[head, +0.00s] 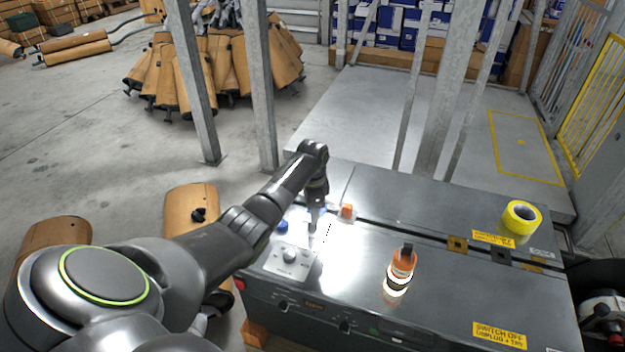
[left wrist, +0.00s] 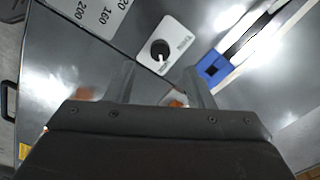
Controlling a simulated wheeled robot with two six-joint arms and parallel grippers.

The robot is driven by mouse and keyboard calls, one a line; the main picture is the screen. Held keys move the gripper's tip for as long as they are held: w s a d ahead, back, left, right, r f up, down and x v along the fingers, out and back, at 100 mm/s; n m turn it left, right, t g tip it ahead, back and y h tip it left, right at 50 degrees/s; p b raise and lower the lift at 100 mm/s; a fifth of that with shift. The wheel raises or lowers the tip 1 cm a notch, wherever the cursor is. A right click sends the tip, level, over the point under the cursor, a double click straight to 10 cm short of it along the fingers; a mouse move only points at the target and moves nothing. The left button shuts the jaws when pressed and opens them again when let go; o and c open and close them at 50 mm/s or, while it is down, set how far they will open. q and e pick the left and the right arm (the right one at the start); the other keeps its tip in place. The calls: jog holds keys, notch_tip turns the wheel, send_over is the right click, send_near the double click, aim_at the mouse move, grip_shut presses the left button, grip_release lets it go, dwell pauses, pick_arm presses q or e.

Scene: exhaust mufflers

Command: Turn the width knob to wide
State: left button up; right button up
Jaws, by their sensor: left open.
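In the left wrist view, a small black knob (left wrist: 160,50) with a white pointer sits on a white plate (left wrist: 182,33) with lettering too small to read. My left gripper (head: 313,230) is open and empty, pointing down over the machine's top. The knob shows just beyond its fingertips (left wrist: 160,70), apart from them. In the head view, a plate with a grey knob (head: 290,256) lies just in front and left of the gripper. I cannot tell whether it is the same knob. My right gripper is out of view.
A blue block (left wrist: 212,67) and a numbered plate (left wrist: 93,12) flank the knob. An orange part (head: 347,211) is right of the gripper. Posts (head: 262,90) rise behind.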

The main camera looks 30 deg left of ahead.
pick_arm(q)
notch_tip(320, 180, up, 11)
jog(key=shift+f, duration=0.15)
dwell(0.5)
